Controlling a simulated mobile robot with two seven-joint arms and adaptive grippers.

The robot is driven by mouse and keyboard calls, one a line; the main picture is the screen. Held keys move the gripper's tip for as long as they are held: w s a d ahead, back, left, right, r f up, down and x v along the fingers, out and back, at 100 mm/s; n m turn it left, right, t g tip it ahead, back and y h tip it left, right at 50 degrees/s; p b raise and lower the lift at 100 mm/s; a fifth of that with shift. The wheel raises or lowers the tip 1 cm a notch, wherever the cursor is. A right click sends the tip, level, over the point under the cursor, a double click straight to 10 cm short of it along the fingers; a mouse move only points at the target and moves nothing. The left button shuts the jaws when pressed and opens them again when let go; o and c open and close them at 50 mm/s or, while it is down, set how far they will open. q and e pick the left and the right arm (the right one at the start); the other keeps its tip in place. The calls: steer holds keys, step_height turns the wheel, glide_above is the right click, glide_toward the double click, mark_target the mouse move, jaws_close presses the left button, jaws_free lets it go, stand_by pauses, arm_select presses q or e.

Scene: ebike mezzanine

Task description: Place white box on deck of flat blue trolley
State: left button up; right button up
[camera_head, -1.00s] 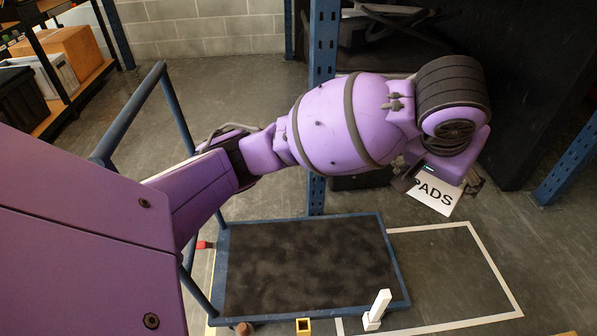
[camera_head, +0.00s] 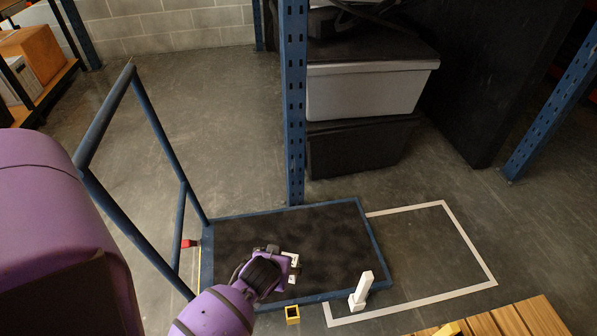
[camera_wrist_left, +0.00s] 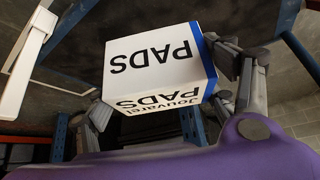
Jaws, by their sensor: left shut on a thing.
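The white box (camera_wrist_left: 155,62) has black "PADS" lettering and a blue side; it sits between the fingers of my left gripper (camera_wrist_left: 168,88) in the left wrist view. In the head view only a small white part of the box (camera_head: 291,257) shows beside my purple wrist, and my left gripper (camera_head: 288,268) is mostly hidden. The flat blue trolley (camera_head: 372,240) has a dark deck (camera_head: 325,222) and a blue handle frame at left. The box appears over the front middle of the deck; whether it touches cannot be told. My right gripper is not in view.
A blue rack upright (camera_head: 294,110) rises behind the deck. White floor lines (camera_head: 470,240) and a wooden pallet (camera_head: 510,322) lie right. The deck's back and right are clear.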

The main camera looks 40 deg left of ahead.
arm_select(q)
steer(key=shift+a+f, duration=0.2)
steer(key=shift+f, duration=0.1)
steer(key=w+a+f+b, duration=0.2)
steer(key=w+f, duration=0.1)
steer(key=w+a+f+b, duration=0.1)
steer(key=w+f+b, duration=0.1)
steer(key=w+f, duration=0.1)
steer(key=w+a+f+b, duration=0.2)
steer(key=w+f+b, duration=0.1)
steer(key=w, duration=0.2)
steer(key=shift+w+a, duration=0.25)
steer(key=shift+a, duration=0.05)
steer(key=f, duration=0.1)
steer(key=f+b, duration=0.2)
steer(key=f, duration=0.1)
steer(key=shift+w+a, duration=0.1)
steer(key=shift+w, duration=0.15)
steer(key=shift+r, duration=0.15)
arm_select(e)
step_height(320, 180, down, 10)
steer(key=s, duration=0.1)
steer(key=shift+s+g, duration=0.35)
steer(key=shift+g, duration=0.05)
arm_select(q)
steer(key=shift+f, duration=0.2)
steer(key=o, duration=1.3)
